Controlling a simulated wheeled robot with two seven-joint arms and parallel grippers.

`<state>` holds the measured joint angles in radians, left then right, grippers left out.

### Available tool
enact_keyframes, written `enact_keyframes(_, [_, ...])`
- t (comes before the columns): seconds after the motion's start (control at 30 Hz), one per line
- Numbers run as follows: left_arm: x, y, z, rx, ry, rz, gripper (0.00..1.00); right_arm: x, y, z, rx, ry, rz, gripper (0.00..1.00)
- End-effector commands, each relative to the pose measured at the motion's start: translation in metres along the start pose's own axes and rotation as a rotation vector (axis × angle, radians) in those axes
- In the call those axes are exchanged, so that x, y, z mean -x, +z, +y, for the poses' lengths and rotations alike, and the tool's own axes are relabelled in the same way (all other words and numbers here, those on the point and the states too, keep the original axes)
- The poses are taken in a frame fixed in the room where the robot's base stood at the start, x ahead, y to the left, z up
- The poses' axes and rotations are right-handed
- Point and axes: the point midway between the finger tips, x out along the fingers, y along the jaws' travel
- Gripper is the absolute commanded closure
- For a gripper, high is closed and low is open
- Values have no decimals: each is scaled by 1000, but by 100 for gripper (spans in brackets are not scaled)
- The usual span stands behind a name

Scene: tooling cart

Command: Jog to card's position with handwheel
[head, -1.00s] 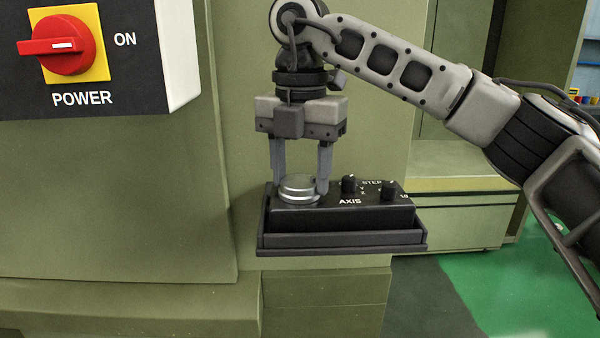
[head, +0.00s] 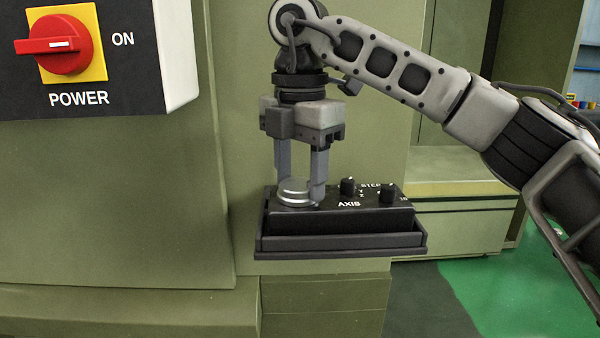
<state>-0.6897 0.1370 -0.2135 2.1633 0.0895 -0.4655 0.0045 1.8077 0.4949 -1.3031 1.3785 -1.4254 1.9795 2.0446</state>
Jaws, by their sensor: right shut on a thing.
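The handwheel (head: 295,190) is a silver disc on the left of a black control box. The box (head: 340,220) sits in a dark tray on the green machine's front and has an AXIS knob (head: 347,187) and a STEP knob (head: 388,192). My right gripper (head: 300,192) points straight down and is shut on the handwheel, with its fingers at the wheel's rim. The card is not in view. My left gripper is not in view.
A power switch box (head: 90,55) with a red rotary handle (head: 55,45) juts out at the upper left. The green machine wall (head: 110,190) stands behind. A recessed ledge (head: 455,180) and green floor (head: 510,290) lie to the right.

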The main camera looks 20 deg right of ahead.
Motion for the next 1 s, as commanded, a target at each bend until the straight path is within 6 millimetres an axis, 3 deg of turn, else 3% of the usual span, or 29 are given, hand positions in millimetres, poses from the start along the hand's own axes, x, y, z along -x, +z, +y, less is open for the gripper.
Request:
enact_keyframes(0.13, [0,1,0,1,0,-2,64,0,-1,0,3,0,2,73])
enact_keyframes(0.17, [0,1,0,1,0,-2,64,0,-1,0,3,0,2,48])
enact_keyframes(0.23, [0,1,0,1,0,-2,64,0,-1,0,3,1,1,28])
enact_keyframes(0.73, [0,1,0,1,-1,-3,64,6,0,0,2,1,-1,28])
enact_keyframes(0.87, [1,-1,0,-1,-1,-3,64,26,0,0,2,4,-1,28])
enact_keyframes(1.0, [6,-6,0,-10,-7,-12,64,62,0,0,1,6,-4,28])
